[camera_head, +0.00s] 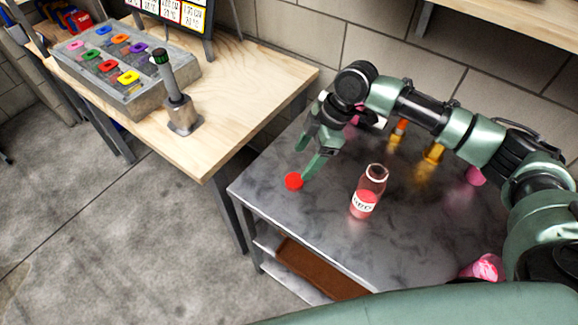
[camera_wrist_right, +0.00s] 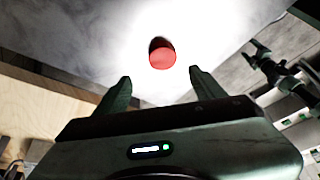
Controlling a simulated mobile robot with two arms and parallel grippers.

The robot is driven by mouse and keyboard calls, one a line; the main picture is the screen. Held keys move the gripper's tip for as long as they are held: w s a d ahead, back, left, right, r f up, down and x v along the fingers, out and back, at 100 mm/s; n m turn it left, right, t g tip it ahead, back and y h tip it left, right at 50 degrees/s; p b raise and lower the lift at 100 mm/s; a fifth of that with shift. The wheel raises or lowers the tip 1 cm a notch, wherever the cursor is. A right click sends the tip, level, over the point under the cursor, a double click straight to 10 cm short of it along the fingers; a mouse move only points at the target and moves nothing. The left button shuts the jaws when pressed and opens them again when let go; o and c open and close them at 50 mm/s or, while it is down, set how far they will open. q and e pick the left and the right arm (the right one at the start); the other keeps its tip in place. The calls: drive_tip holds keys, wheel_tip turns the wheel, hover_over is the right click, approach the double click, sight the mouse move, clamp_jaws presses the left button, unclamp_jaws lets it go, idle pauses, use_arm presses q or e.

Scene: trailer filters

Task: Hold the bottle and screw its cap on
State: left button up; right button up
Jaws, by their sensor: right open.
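The red cap (camera_head: 294,181) lies on the grey marble-look table near its left edge. The bottle (camera_head: 369,188) is clear with a white label and red contents; it stands upright and uncapped, to the right of the cap. My right gripper (camera_head: 304,162) is open and empty, reaching down close to the cap, with one fingertip right beside it in the head view. In the right wrist view the cap (camera_wrist_right: 162,55) appears between and just beyond the two open fingertips (camera_wrist_right: 160,76). I cannot tell whether a finger touches it. My left gripper is not seen.
Several pink, orange and yellow items (camera_head: 432,155) stand behind the bottle, partly hidden by my right arm. A pink item (camera_head: 484,268) is at the table's near right. A wooden bench (camera_head: 225,95) with a button panel (camera_head: 125,85) and a lever (camera_head: 172,85) adjoins at left. The table front is clear.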

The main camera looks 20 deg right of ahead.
sight(294, 180)
drive_tip(key=shift+s+a+f, duration=0.2)
drive_tip(key=shift+f, duration=0.25)
drive_tip(key=shift+s+a+f, duration=0.15)
drive_tip(key=shift+a+f, duration=0.05)
drive_tip(key=shift+f, duration=0.2)
drive_tip(key=shift+w+f, duration=0.15)
drive_tip(key=shift+f, duration=0.1)
drive_tip(key=p+x, duration=0.1)
drive_tip(key=x, duration=0.3)
drive_tip(key=shift+d+f+p, duration=0.2)
drive_tip(key=shift+f+p, duration=0.05)
drive_tip(key=shift+p, duration=0.15)
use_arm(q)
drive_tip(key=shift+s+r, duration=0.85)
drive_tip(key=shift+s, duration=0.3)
use_arm(e)
drive_tip(key=shift+a+f, duration=0.15)
drive_tip(key=shift+f, duration=0.25)
